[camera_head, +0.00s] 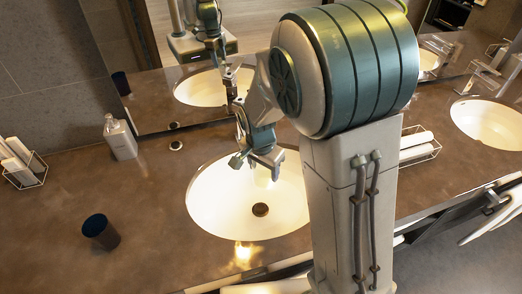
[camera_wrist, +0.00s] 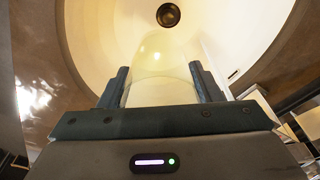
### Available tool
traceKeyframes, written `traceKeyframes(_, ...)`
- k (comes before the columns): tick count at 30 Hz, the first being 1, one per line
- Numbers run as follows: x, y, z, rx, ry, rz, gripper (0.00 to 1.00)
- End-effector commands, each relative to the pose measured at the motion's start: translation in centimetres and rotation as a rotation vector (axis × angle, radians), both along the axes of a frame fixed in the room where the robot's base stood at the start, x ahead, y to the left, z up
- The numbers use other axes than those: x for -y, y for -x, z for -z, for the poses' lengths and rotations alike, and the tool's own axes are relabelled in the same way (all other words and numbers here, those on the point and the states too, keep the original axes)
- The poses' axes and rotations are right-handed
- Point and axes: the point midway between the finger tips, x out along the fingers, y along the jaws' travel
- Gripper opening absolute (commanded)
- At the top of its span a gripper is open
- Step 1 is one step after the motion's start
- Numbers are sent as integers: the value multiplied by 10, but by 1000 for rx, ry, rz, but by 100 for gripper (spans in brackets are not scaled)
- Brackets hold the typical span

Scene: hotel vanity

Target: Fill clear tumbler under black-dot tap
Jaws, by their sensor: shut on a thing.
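My gripper (camera_head: 257,166) is over the left basin (camera_head: 215,215), fingers pointing down into it. In the wrist view my gripper (camera_wrist: 160,88) is shut on the clear tumbler (camera_wrist: 160,65), which sits between its two dark fingers and is see-through, with the white bowl behind it. The tumbler is hard to make out in the head view. A small pale round piece with a dark centre (camera_head: 176,146) is on the counter left of the basin; I cannot tell if it belongs to the tap. No tap spout shows clearly, and my arm hides part of the basin's back edge.
A dark cup (camera_head: 101,232) stands on the counter (camera_head: 150,200) at left. A soap bottle (camera_head: 120,138) and a wire rack of rolled towels (camera_head: 22,163) are near the wall. A second basin (camera_head: 490,122) is at right. The mirror rises behind the counter.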

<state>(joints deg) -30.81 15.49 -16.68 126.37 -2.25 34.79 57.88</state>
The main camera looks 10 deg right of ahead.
Motion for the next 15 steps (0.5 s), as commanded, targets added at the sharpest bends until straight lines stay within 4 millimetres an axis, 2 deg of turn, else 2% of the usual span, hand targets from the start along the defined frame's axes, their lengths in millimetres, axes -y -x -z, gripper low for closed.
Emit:
traceKeyframes(5,-1,-4,10,-1,1,-1,31)
traceKeyframes(15,-6,-26,52,-1,1,-2,31)
